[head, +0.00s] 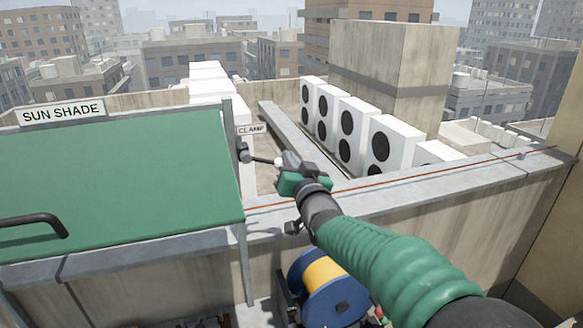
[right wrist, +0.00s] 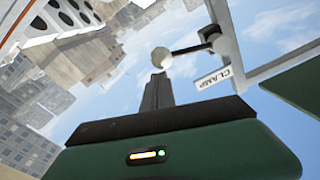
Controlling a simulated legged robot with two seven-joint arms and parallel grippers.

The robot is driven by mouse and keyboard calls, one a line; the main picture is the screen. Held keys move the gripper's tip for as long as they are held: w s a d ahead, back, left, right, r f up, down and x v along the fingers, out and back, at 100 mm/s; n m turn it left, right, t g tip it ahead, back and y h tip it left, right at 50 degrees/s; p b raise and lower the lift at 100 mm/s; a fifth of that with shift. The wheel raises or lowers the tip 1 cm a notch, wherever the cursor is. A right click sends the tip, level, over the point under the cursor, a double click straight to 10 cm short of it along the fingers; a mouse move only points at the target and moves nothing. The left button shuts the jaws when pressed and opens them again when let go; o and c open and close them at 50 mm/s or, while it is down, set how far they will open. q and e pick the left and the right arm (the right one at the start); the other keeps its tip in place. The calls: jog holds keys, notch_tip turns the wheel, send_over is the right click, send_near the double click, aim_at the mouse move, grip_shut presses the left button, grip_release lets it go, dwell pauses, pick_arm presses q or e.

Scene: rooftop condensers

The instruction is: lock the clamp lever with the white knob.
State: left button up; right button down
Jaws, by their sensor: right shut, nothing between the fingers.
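The clamp lever (head: 262,159) is a short dark and pale rod that reaches right from a dark pivot (head: 243,152) on the sun shade's post. Its white knob (head: 278,161) is at the right end, beside my right gripper's fingertips (head: 287,160). In the right wrist view the white knob (right wrist: 161,56) sits right at the tip of my shut fingers (right wrist: 158,76), and the lever (right wrist: 187,50) runs to the pivot. The fingers are not around the knob; I cannot tell whether they touch it. My left gripper is not in view.
The green sun shade panel (head: 120,180) with a dark handle (head: 40,221) fills the left. A CLAMP label (head: 251,129) is above the lever. A parapet (head: 400,192) with an orange cable runs below my right arm. A blue and yellow reel (head: 326,287) stands below.

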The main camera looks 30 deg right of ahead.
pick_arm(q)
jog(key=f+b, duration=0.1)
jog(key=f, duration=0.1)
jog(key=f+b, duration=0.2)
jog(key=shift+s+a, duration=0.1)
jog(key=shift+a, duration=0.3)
pick_arm(e)
jog(key=f+m, duration=0.1)
jog(key=a+m, duration=0.1)
jog(key=m, duration=0.1)
jog(key=shift+s+a+f, duration=0.15)
jog(key=shift+a+f, duration=0.05)
jog(key=shift+f, duration=0.2)
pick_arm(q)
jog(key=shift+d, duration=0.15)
pick_arm(e)
jog(key=shift+d+f, duration=0.1)
jog(key=shift+d, duration=0.05)
